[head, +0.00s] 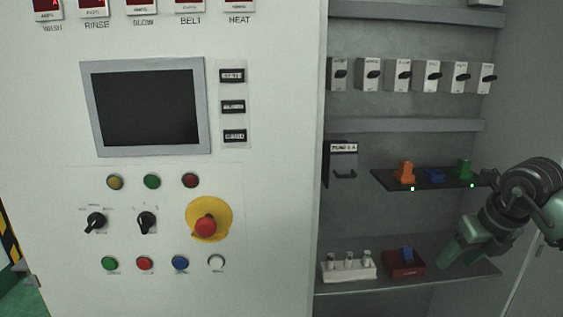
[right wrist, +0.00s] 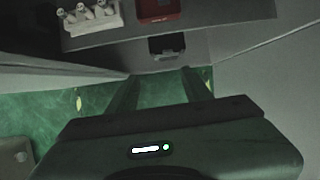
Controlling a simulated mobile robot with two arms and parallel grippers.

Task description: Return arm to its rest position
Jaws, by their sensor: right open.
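My right arm comes in from the right edge in the head view. Its gripper (head: 452,252) points down and to the left, in front of the lower shelf (head: 470,273) at the right end. In the right wrist view the two fingers of the gripper (right wrist: 157,80) stand apart with nothing visible between them. Whether the gripper touches the shelf cannot be told. My left arm and gripper are not in view.
A white rack of small bottles (head: 348,270) and a red box with a blue piece (head: 404,264) stand left of the gripper. A dark shelf (head: 385,180) with orange, blue and green pieces is above. The control panel (head: 260,200) fills the left.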

